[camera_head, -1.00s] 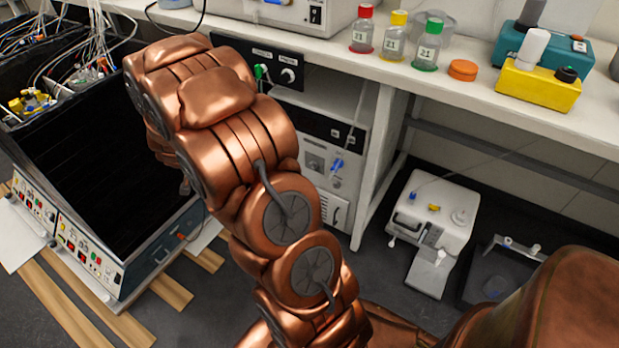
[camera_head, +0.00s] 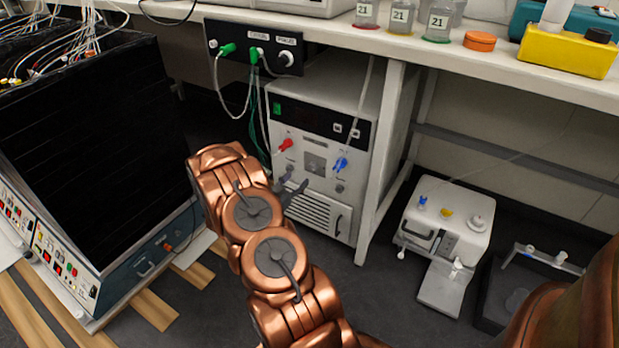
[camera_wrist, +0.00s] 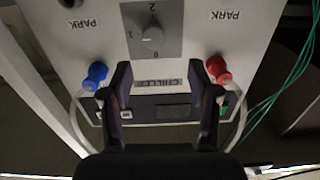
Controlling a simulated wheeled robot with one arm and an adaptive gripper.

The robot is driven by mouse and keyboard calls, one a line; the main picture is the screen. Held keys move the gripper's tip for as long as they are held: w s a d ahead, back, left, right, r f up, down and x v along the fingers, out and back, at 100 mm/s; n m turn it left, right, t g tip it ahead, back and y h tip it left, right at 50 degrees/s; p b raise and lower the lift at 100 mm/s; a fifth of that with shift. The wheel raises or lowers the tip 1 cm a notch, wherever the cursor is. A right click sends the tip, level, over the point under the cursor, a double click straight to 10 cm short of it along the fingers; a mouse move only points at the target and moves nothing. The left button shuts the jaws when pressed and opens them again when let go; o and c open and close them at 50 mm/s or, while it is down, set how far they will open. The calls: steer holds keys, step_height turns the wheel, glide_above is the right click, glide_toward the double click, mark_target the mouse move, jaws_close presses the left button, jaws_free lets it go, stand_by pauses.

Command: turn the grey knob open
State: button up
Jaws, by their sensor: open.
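The grey knob (camera_wrist: 152,38) is a round dial on a square grey plate with number marks, on the front of a white chiller unit (camera_head: 368,97) under the bench. The plate also shows in the head view (camera_head: 315,163). My gripper (camera_head: 296,187) is just in front of the unit, low and left of the plate. In the wrist view my gripper (camera_wrist: 166,88) has its two dark fingers spread, with nothing between them. The knob lies beyond the fingertips, toward the top of that view, and I see no contact.
A red connector (camera_wrist: 218,69) and a blue connector (camera_wrist: 96,74) flank the plate. Hoses and cables hang from a black panel (camera_head: 255,48) above. A bench leg (camera_head: 384,165) stands to the right, and a big black-sided box (camera_head: 95,140) to the left.

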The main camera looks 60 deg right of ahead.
mark_target(311, 168)
steer(key=d, duration=0.2)
steer(key=d+b, duration=0.1)
steer(key=d, duration=0.1)
steer(key=d+b, duration=0.1)
steer(key=d, duration=0.1)
steer(key=shift+s+d+f, duration=0.25)
steer(key=shift+s+f, duration=0.05)
steer(key=shift+w+d+r, duration=0.1)
steer(key=shift+d, duration=0.65)
steer(key=c, duration=1.2)
